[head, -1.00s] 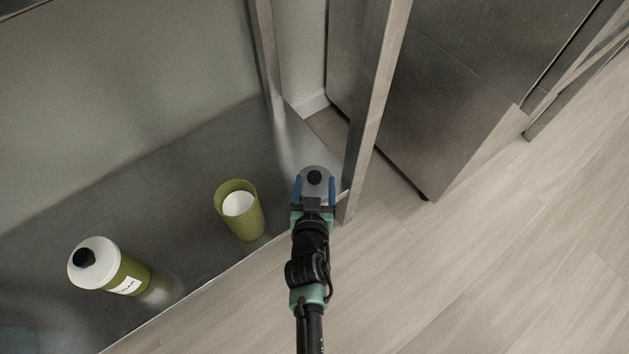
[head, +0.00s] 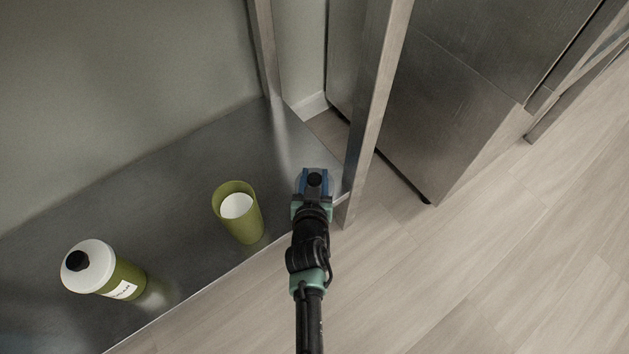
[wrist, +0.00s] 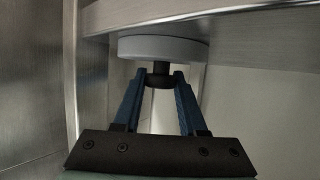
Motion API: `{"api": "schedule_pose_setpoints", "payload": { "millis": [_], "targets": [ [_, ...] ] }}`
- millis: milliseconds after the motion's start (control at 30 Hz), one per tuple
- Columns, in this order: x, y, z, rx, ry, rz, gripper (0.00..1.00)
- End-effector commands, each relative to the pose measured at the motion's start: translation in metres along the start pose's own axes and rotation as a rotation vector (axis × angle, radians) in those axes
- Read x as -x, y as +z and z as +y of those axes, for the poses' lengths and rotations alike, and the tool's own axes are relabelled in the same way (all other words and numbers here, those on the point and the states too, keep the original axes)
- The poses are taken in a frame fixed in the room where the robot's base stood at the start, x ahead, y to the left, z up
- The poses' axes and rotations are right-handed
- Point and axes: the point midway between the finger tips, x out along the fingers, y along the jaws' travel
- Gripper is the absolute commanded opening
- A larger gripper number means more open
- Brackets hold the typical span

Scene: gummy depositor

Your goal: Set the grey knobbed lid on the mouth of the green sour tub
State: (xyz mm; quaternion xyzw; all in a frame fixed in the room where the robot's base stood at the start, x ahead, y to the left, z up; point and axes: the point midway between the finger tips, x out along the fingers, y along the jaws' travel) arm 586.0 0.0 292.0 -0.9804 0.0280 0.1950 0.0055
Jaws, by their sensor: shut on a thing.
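My gripper (head: 313,182) is shut on the black knob of the grey lid (wrist: 160,48), with a blue finger on each side of the knob. The gripper also shows in the wrist view (wrist: 160,82). The round, flat lid is at the right end of the metal shelf, close to its front edge and the upright post. I cannot tell whether it touches the shelf. An open green tub (head: 245,224) with a pale inside stands on the shelf to the left of my gripper. Its mouth is uncovered, and no label shows on it.
A second green tub (head: 124,281) with a white lid, black knob and white label stands farther left on the shelf. The metal post (head: 366,120) rises just right of my gripper. A steel cabinet (head: 455,90) stands behind it. The shelf (head: 150,195) is clear between the tubs.

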Motion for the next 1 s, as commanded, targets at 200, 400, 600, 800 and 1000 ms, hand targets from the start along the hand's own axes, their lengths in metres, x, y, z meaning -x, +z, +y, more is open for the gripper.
{"api": "schedule_pose_setpoints", "payload": {
  "millis": [200, 400, 600, 800, 1000],
  "targets": [
    [0.0, 0.0, 0.0, 0.0, 0.0, 0.0, 0.0],
    [0.006, -0.016, 0.0, -0.001, 0.0, 0.001, 0.0],
    [0.02, -0.049, 0.0, -0.001, 0.0, 0.001, 0.0],
    [0.032, -0.077, 0.0, 0.0, 0.0, 0.0, 0.0],
    [0.038, -0.091, 0.0, 0.0, 0.0, 0.0, 0.0]
  ]
}}
